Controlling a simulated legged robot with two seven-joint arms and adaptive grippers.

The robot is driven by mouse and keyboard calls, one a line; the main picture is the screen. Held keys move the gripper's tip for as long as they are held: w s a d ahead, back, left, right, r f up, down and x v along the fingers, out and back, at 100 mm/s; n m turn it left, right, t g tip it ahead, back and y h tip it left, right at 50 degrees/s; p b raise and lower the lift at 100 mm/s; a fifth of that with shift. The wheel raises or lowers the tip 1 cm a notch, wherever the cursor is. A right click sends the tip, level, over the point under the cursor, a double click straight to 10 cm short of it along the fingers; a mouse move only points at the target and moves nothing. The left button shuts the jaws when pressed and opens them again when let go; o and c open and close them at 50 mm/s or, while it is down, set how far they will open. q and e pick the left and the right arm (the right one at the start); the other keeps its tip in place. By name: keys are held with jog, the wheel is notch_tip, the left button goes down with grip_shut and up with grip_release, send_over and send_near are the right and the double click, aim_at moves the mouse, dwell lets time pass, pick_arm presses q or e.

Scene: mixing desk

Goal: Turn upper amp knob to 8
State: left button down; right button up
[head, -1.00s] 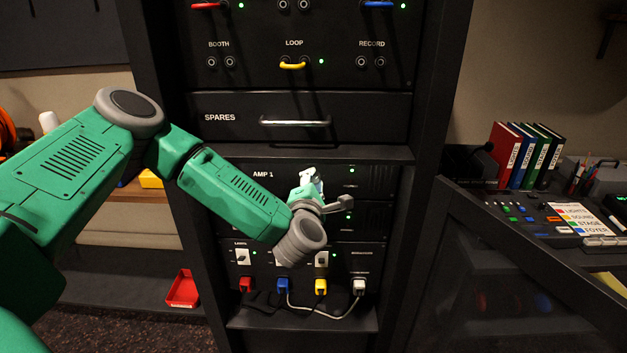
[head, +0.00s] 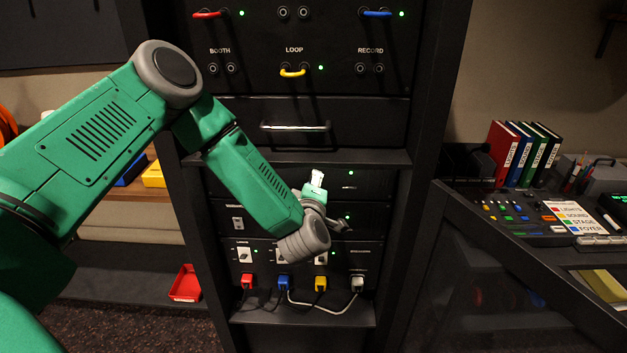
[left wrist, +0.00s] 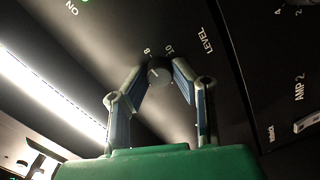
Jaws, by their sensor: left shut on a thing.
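The upper amp panel (head: 372,181) sits below the drawer in the black rack. Its dark round level knob (left wrist: 158,71) shows in the left wrist view, with the marks 8 and 10 and the word LEVEL beside it. A light line on the knob points roughly toward the 8; its exact setting is hard to read. My left gripper (head: 318,178) is at the upper amp; in the left wrist view its two fingers (left wrist: 160,80) are closed on the knob from both sides. The knob is hidden in the head view. My right gripper is not in view.
The lower amp (head: 371,216) is directly below, and its AMP 2 label shows in the left wrist view. A switch panel with coloured plugs (head: 283,283) is under it. The drawer handle (head: 296,127) sticks out above. A mixing desk (head: 540,215) stands at the right.

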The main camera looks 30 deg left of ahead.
pick_arm(q)
jog(key=shift+s+d+f+m, duration=0.1)
jog(key=shift+f+m, duration=0.15)
jog(key=shift+m, duration=0.35)
jog(key=c, duration=1.3)
grip_release()
jog(key=shift+c, duration=0.2)
jog(key=shift+w, duration=0.25)
jog(key=shift+s, duration=0.1)
jog(key=v, duration=1.1)
jog(key=shift+s+d, duration=0.15)
jog(key=shift+s, duration=0.15)
